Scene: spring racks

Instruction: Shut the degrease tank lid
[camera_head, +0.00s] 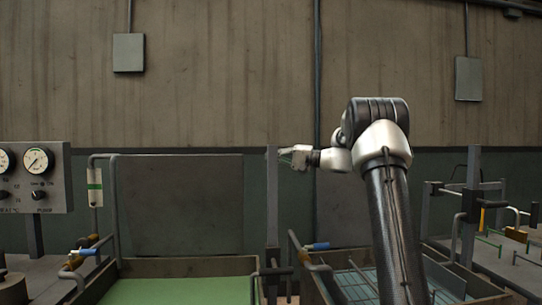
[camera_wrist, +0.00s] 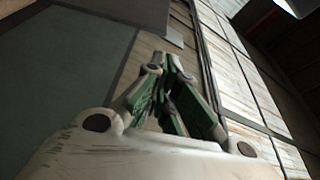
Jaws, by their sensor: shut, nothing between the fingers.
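A tank with green liquid, its rim (camera_head: 190,266) low in the head view, stands left of centre. A large dark flat panel (camera_head: 180,205) stands upright behind it and looks like its raised lid. No label shows, so I cannot tell for certain that this is the degrease tank. My gripper (camera_head: 284,157) is shut and empty, pointing left, near the top of a post just right of the panel. Its closed fingers (camera_wrist: 172,85) also show in the wrist view, with a dark flat surface (camera_wrist: 60,75) to their left. Contact with the panel or post cannot be told.
An upright post (camera_head: 272,200) stands right of the panel. A second tank (camera_head: 345,270) with a wire rack lies partly behind my arm. A gauge panel (camera_head: 35,178) is at far left, a bench (camera_head: 500,255) at right.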

